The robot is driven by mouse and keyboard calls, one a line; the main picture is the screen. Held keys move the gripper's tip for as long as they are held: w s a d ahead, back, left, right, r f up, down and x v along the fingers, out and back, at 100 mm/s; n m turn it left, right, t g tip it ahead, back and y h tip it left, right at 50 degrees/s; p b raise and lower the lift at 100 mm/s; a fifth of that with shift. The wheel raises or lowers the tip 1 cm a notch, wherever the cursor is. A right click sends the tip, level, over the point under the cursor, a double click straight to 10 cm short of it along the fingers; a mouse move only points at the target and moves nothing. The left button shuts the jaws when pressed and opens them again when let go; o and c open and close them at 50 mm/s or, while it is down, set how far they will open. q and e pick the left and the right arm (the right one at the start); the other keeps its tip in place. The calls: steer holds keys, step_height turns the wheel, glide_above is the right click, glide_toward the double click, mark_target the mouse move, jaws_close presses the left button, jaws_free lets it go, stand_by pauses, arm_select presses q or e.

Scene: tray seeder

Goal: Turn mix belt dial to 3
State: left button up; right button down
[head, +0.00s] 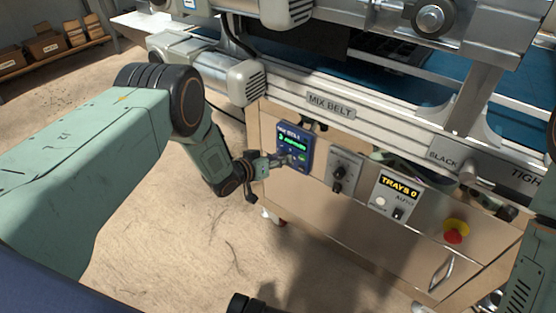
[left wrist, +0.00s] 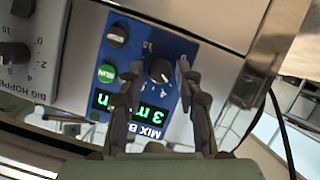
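The mix belt control box (head: 294,148) is blue and hangs on the cabinet front under the MIX BELT label (head: 331,106). Its black dial (left wrist: 160,71) shows in the left wrist view, with a light pointer mark. The green display (left wrist: 150,118) below it reads 3, with the unit partly covered by a finger. My left gripper (head: 281,161) is at the box. In the left wrist view its two fingers (left wrist: 158,72) stand on either side of the dial, with visible gaps, so it is open.
A grey dial box (head: 344,171) is close to the right of the blue box. Further right are a TRAYS panel (head: 396,193) and a red stop button (head: 454,232). The conveyor rail (head: 400,130) runs above. The floor in front is mostly clear.

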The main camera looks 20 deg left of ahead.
arm_select(q)
steer(key=shift+o, duration=1.1)
steer(key=v, duration=1.2)
